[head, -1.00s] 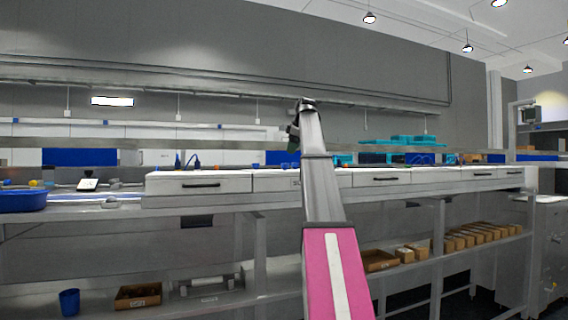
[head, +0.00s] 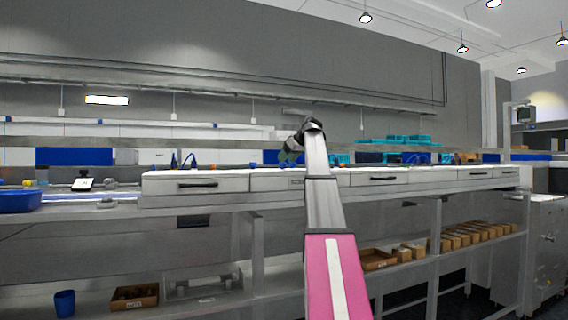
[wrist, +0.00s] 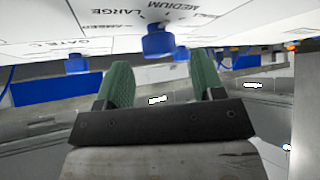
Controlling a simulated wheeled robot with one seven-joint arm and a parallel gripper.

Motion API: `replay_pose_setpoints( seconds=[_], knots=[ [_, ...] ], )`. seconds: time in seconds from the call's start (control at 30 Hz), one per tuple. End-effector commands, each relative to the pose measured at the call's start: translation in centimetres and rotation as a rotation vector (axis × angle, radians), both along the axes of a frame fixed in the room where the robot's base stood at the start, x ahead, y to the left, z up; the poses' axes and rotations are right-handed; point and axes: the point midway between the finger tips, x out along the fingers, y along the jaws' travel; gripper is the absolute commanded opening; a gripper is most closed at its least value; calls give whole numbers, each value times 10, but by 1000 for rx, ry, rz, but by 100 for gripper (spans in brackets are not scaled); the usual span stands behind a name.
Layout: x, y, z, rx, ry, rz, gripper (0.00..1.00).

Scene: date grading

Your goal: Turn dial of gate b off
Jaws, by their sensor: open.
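My gripper (wrist: 152,88) has two green fingers, spread apart with nothing between them in the wrist view. In the head view my gripper (head: 289,157) is partly seen at the end of my arm, over the bench. A blue dial (wrist: 157,42) hangs from a white printed panel (wrist: 110,22) just beyond the fingers. Another blue dial (wrist: 77,65) is to the left, near a "GATE C" label. A third blue piece (wrist: 181,54) shows behind the right finger. Words such as "MEDIUM" and "LARGE" are readable; no gate B label is legible, so I cannot tell which dial is its.
A long bench with white drawers (head: 215,184) runs across the head view. A blue tub (head: 18,199) and a small black-and-white device (head: 83,183) are on the left. Teal trays (head: 410,139) are behind at right. Cardboard boxes (head: 455,240) line the lower shelf.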

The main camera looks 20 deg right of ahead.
Motion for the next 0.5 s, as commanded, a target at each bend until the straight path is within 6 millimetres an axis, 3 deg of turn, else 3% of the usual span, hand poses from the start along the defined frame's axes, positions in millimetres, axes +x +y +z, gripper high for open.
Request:
replay_pose_setpoints(
  seconds=[0.2, 0.5],
  knots=[
    [13, 8, -15, -2, 0, 0, 62],
    [15, 9, -18, -2, 0, 0, 62]
  ],
)
